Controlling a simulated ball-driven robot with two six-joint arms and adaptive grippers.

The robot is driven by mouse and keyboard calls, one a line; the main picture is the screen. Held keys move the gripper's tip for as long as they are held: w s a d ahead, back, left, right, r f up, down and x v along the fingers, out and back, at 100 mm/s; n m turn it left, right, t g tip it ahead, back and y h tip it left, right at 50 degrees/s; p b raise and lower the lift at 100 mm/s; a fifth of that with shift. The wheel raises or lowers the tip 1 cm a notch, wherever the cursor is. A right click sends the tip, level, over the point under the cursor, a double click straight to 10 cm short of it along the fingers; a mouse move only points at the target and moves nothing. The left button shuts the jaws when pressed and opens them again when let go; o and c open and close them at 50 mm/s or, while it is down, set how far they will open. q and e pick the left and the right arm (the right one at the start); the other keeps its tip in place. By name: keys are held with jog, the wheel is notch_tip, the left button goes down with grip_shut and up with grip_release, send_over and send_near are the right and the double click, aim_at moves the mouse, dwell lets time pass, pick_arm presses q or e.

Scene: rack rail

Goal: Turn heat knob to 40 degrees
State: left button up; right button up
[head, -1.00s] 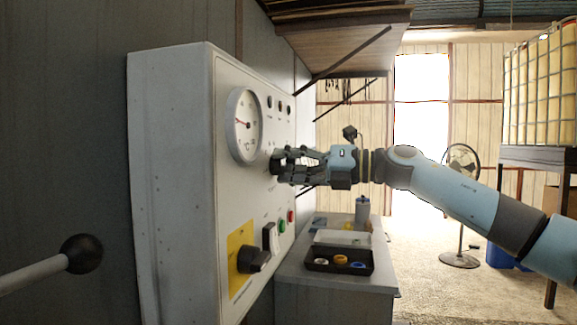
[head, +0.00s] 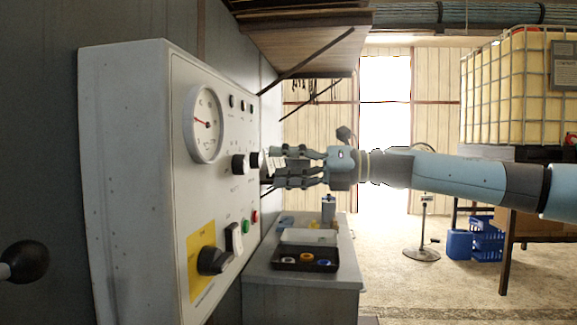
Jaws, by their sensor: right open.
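A grey control box (head: 120,190) fills the left, with its white front panel facing right. Two black knobs stick out below the dial: a near one (head: 239,164) and a far one (head: 257,160). I cannot read their labels, so I cannot tell which is the heat knob. The round °C gauge (head: 204,124) has a red needle. My right gripper (head: 270,167) is open, its fingers pointing at the panel just right of the far knob. I cannot tell whether they touch it. My left gripper is not in view.
A black rotary switch on a yellow plate (head: 212,260) sits low on the panel, beside a white switch (head: 234,239), green button (head: 245,226) and red button (head: 255,216). A bench (head: 300,275) holds a black tray (head: 306,265). A black ball-ended lever (head: 24,261) stands at left.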

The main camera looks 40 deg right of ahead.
jog(key=shift+s+d, duration=0.3)
jog(key=shift+s, duration=0.05)
dwell(0.4)
